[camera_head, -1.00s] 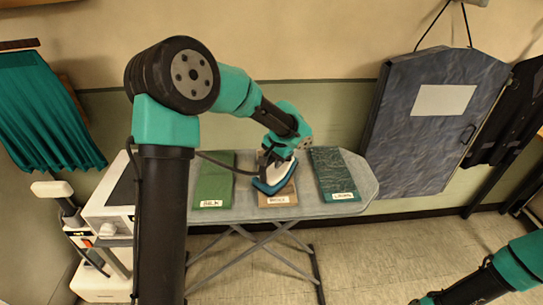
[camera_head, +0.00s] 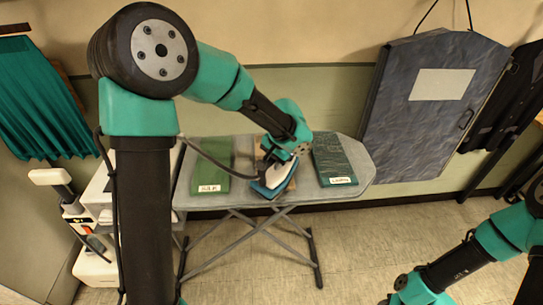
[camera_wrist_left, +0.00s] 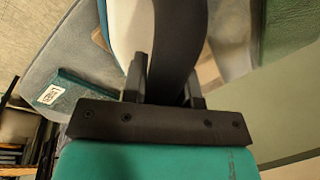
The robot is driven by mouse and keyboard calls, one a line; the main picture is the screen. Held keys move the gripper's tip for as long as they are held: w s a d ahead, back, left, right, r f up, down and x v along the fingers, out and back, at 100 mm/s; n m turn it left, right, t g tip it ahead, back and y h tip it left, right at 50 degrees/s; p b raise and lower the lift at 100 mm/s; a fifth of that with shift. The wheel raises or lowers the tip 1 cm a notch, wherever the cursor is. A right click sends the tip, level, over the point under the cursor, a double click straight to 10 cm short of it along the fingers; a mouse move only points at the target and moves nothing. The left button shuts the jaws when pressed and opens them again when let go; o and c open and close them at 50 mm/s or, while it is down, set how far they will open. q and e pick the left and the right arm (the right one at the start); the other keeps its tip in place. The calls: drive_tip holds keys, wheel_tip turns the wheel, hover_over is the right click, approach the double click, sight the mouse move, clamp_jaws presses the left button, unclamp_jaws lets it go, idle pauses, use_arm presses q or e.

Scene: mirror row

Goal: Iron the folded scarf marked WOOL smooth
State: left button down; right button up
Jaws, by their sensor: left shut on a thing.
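The tan folded scarf (camera_head: 259,152) lies in the middle of the ironing board (camera_head: 306,187), between two other scarves. The iron, with its white body and blue base (camera_head: 270,189), sits over the scarf's near part. It hides much of the scarf, including its label. My left gripper (camera_head: 282,153) is shut on the iron's dark handle, reaching it from above. In the left wrist view, the dark handle (camera_wrist_left: 178,40) is between the fingers, beside the white iron body (camera_wrist_left: 130,25). My right gripper is out of view; only part of that arm shows at lower right.
A green scarf labelled SILK (camera_head: 213,165) lies left of the tan one. A dark teal scarf (camera_head: 333,158), its label reading LINEN, lies to the right. A grey garment bag (camera_head: 430,120) hangs at right. A teal pleated curtain-like cloth (camera_head: 40,100) hangs at left.

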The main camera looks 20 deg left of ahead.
use_arm(q)
drive_tip(key=shift+s+r, duration=0.1)
drive_tip(key=shift+r, duration=4)
